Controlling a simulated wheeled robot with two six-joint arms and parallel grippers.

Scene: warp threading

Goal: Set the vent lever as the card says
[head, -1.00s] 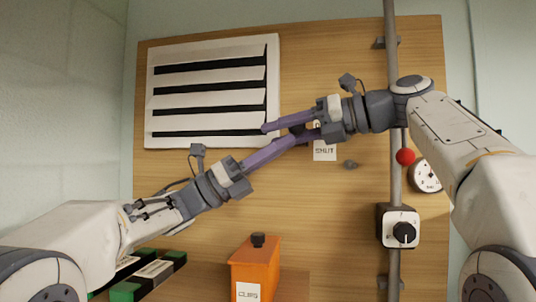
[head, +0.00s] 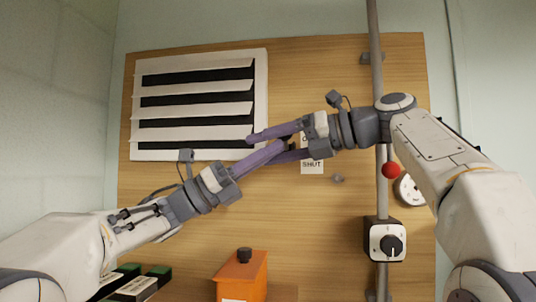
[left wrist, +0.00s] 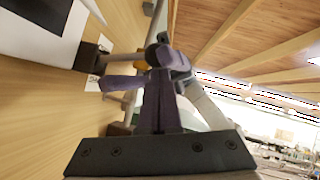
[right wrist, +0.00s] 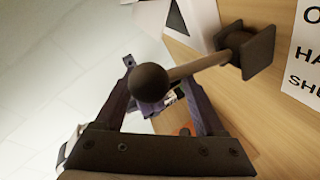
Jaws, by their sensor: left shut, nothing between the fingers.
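The vent (head: 200,105) is at the upper left of the wooden board, with white slats and dark gaps between them. A white label (head: 312,167) right of it reads SHUT; OPEN and HALF are only partly readable, also in the right wrist view (right wrist: 305,50). The dark lever knob (right wrist: 151,82) on its rod (right wrist: 195,66) sits between the spread fingers of my right gripper (right wrist: 160,105); contact is unclear. My left gripper (head: 284,147) is shut and empty, its tips overlapping the right fingers in the head view. I cannot make out a separate instruction card.
A grey vertical pipe (head: 377,60) carries a rotary dial (head: 386,243). A red ball (head: 390,170) and a gauge (head: 412,192) are beside it. An orange box (head: 240,277) and green-black boxes (head: 140,287) are below.

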